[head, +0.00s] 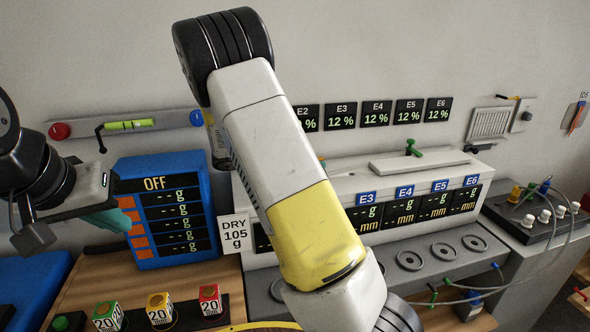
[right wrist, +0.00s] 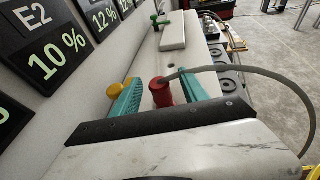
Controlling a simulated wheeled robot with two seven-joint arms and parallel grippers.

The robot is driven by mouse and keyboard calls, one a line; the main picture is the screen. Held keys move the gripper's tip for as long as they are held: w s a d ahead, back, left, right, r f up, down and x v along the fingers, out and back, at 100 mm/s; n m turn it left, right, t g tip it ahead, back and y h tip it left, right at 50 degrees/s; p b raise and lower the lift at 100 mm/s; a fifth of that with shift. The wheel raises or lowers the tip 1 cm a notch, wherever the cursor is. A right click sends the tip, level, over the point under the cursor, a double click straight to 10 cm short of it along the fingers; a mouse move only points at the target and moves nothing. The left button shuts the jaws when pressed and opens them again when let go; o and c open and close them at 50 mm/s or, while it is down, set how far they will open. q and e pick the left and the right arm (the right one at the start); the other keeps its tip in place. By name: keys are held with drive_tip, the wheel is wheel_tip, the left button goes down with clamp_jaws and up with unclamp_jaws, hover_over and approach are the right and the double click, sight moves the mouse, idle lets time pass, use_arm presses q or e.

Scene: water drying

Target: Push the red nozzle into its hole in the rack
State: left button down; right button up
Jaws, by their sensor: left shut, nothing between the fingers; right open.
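The red nozzle (right wrist: 162,94) shows in the right wrist view, standing with a grey hose curving from its top to the right. My right gripper (right wrist: 161,81) is open, with a teal finger on each side of the nozzle; I cannot tell whether either touches it. The nozzle's lower end and its hole are hidden. The white rack (head: 432,160) carries the E3 to E6 displays; its top also shows in the right wrist view (right wrist: 185,62). In the head view my right arm hides the right gripper and the nozzle. My left gripper (head: 122,219) is shut and empty at the left.
A yellow knob (right wrist: 117,89) is close beside the left finger in the right wrist view. A green valve (head: 412,147) stands on the rack top. A blue display box (head: 162,163) is near my left gripper. Coloured cubes (head: 159,307) stand on the bench in front.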

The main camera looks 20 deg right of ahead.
drive_tip(key=shift+x, duration=2)
drive_tip(key=shift+w, duration=0.1)
clamp_jaws()
